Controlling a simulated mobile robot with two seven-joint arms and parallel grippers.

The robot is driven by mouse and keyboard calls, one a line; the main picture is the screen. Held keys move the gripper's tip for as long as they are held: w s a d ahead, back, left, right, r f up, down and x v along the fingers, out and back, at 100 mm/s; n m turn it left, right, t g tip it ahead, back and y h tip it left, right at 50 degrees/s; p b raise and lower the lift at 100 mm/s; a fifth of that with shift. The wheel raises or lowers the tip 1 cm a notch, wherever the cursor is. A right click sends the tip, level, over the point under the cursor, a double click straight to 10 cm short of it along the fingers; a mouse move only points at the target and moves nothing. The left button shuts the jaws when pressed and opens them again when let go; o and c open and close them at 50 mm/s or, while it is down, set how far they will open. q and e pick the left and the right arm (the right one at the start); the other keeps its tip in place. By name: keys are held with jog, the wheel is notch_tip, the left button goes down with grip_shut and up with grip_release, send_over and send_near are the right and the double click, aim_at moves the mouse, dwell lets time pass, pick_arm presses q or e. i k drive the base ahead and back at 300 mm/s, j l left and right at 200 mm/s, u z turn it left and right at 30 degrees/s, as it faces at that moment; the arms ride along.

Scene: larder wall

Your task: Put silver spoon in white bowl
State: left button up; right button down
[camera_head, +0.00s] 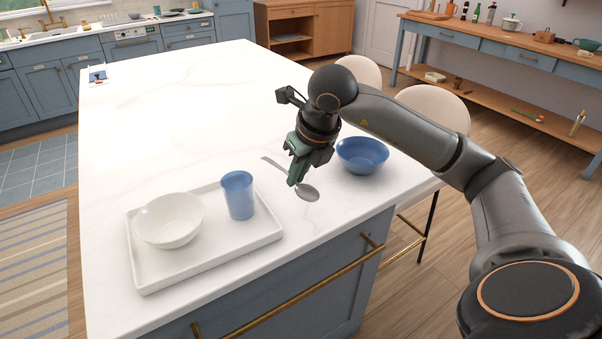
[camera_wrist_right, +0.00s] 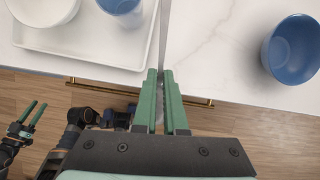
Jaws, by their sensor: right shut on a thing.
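The silver spoon (camera_head: 309,193) is at the island's front right, its bowl end toward the front and its handle pointing back left. My right gripper (camera_head: 293,180) is shut on the spoon's handle; the right wrist view shows the handle (camera_wrist_right: 163,35) running up from between the green fingers (camera_wrist_right: 162,75). I cannot tell whether the spoon is clear of the counter. The white bowl (camera_head: 170,221) stands empty and upright on the left of the white tray, left of the gripper. My left gripper (camera_wrist_right: 33,112) shows only in the right wrist view, empty, its fingers apart.
The white tray (camera_head: 205,262) also holds a blue cup (camera_head: 238,195), between the white bowl and my right gripper. A blue bowl (camera_head: 362,154) stands just right of the gripper. The island top (camera_head: 180,110) behind the tray is mostly clear. Stools (camera_head: 436,106) stand along the right side.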

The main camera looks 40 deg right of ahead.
aim_at(176, 219)
jog(key=i+j+z, duration=0.1)
jog(key=j, duration=0.2)
jog(key=i+j+z, duration=0.1)
jog(key=j, duration=0.25)
jog(key=i+j+z, duration=0.1)
jog(key=i+j, duration=0.15)
jog(key=i+j+z, duration=0.1)
jog(key=j, duration=0.35)
